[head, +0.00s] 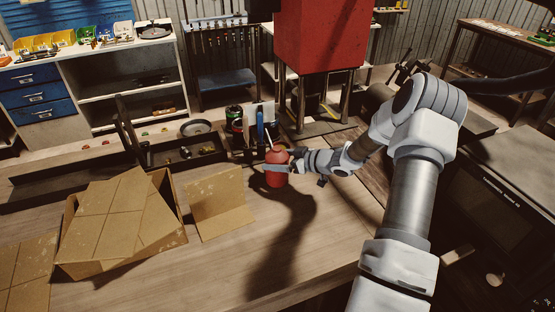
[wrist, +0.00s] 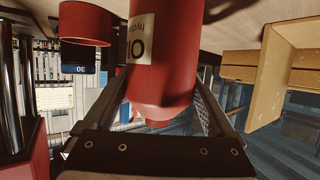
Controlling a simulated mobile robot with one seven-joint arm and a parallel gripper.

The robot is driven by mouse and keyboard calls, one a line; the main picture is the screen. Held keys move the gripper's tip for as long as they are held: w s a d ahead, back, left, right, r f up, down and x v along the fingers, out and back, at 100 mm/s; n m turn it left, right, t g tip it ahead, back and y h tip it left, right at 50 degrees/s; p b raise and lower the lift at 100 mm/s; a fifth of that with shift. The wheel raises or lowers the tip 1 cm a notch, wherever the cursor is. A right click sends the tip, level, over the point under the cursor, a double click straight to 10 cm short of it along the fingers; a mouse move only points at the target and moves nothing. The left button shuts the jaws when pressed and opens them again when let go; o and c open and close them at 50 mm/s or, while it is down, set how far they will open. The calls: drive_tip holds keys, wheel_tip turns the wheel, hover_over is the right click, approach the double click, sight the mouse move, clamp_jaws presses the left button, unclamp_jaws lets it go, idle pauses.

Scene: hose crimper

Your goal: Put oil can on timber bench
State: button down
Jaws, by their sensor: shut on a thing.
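The red oil can (head: 276,178) is upright at the back of the timber bench (head: 335,225), in the middle of the head view. My gripper (head: 279,168) reaches in from the right and is shut around the can's upper body. In the wrist view, which is upside down, the oil can (wrist: 160,60) fills the middle between both fingers of my gripper (wrist: 158,95), with part of a pale label showing. The can's base is close to the bench top; I cannot tell whether it touches.
An open cardboard box (head: 120,225) and a folded cardboard piece (head: 220,203) lie to the left. A dark open toolbox (head: 185,153) and a dark can (head: 234,122) stand behind. A red machine (head: 320,35) rises at the back. The bench front, right of the cardboard, is clear.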

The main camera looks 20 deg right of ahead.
drive_tip(key=shift+r, duration=0.1)
unclamp_jaws()
drive_tip(key=shift+f, duration=0.2)
drive_tip(key=shift+r, duration=0.25)
drive_tip(key=v, duration=1.2)
drive_tip(key=shift+b, duration=0.4)
drive_tip(key=shift+f, duration=0.2)
